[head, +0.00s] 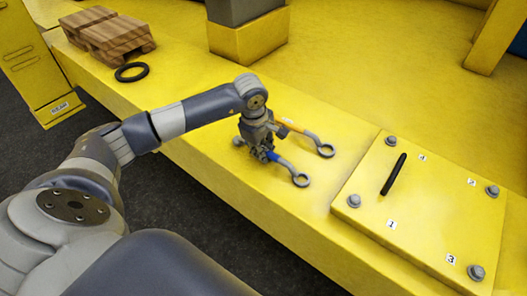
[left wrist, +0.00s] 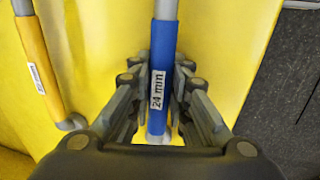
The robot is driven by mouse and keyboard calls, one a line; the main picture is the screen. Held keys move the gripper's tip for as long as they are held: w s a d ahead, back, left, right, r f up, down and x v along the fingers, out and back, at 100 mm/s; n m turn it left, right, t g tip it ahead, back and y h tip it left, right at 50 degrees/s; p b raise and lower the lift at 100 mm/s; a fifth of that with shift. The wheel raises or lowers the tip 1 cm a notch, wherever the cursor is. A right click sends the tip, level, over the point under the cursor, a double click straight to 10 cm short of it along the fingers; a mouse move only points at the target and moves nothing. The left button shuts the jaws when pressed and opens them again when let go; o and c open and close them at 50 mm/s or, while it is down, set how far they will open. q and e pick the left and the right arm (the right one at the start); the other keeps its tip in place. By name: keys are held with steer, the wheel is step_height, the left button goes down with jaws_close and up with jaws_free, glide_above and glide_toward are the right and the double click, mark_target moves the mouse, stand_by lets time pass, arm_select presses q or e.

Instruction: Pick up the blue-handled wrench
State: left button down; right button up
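The blue-handled wrench (head: 286,168) has a grey shaft and a ring end pointing to the lower right. Its blue handle (left wrist: 163,65), labelled 24 mm, runs between the fingers in the left wrist view. My left gripper (head: 263,150) is closed in around this handle, a finger close on each side. I cannot tell whether the wrench is clear of the yellow surface. The fingers hide part of the handle in the head view. My right gripper is not in view.
An orange-handled wrench (head: 304,133) lies close beside, behind the blue one. A yellow plate (head: 430,205) with corner bolts and a black handle is at the right. Wooden blocks (head: 117,38) and a black ring (head: 132,72) are at the back left.

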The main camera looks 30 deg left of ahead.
arm_select(q)
steer(key=shift+r, duration=0.2)
steer(key=shift+w+r+b, duration=0.1)
steer(key=shift+r+b, duration=0.5)
steer(key=shift+s+r+b, duration=0.25)
steer(key=shift+r+b, duration=0.15)
steer(key=shift+r, duration=0.05)
steer(key=shift+s+r+b, duration=0.2)
steer(key=shift+r+b, duration=0.15)
steer(key=shift+r, duration=0.1)
steer(key=s+d+r+b, duration=0.1)
steer(key=s+d+b, duration=0.1)
steer(key=s, duration=0.5)
steer(key=s+d+b, duration=0.2)
steer(key=s+b, duration=0.1)
steer(key=s, duration=0.4)
steer(key=shift+s+d+r, duration=0.2)
steer(key=shift+s+r, duration=0.15)
steer(key=shift+r, duration=0.05)
